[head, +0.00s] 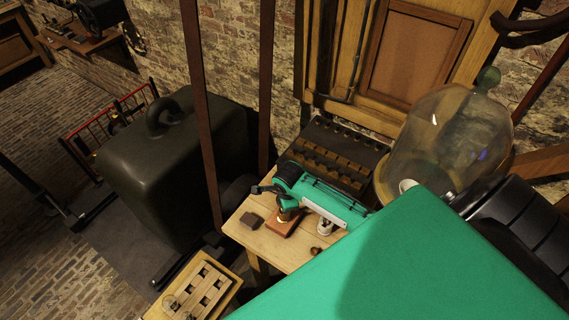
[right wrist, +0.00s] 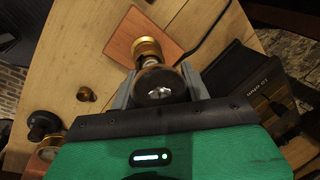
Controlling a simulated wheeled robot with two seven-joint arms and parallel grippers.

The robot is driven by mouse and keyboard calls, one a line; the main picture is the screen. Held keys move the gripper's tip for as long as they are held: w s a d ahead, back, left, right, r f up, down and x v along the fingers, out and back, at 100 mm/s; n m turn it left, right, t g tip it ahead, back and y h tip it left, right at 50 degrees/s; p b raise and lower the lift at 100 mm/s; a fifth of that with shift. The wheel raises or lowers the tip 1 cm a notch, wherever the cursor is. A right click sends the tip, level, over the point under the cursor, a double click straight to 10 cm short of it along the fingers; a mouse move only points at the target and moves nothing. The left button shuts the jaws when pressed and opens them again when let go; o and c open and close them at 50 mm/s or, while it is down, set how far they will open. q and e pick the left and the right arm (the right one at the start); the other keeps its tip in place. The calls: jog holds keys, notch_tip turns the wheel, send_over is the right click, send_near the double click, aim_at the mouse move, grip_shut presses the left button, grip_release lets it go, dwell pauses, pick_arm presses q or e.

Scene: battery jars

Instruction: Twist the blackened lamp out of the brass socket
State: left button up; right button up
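The brass socket (right wrist: 147,48) stands on a reddish wooden board (right wrist: 118,45) in the right wrist view. The blackened lamp (right wrist: 160,86), a dark round bulb, is in line with the socket; the joint between them is partly hidden by the bulb. My right gripper (right wrist: 160,80) has its grey fingers against both sides of the bulb and looks shut on it. In the head view my right gripper (head: 288,205) reaches down over the board (head: 282,228) on the small table (head: 262,240). My left gripper does not show.
A dark block (head: 251,220) lies on the table left of the board. A small brass part (right wrist: 85,94) and a dark labelled box (right wrist: 262,85) flank the socket. A slotted wooden tray (head: 232,289) is at lower left. A glass bell jar (head: 445,140) stands right.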

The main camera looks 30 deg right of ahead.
jog(key=shift+c, duration=0.4)
jog(key=n, duration=0.4)
jog(key=shift+y, duration=0.4)
jog(key=shift+w+a+n, duration=0.1)
jog(key=shift+n, duration=1.1)
jog(key=shift+n+y, duration=0.4)
jog(key=shift+n, duration=0.8)
jog(key=n, duration=0.4)
jog(key=shift+a+g+y, duration=0.1)
jog(key=shift+g+y, duration=0.2)
jog(key=shift+g, duration=0.1)
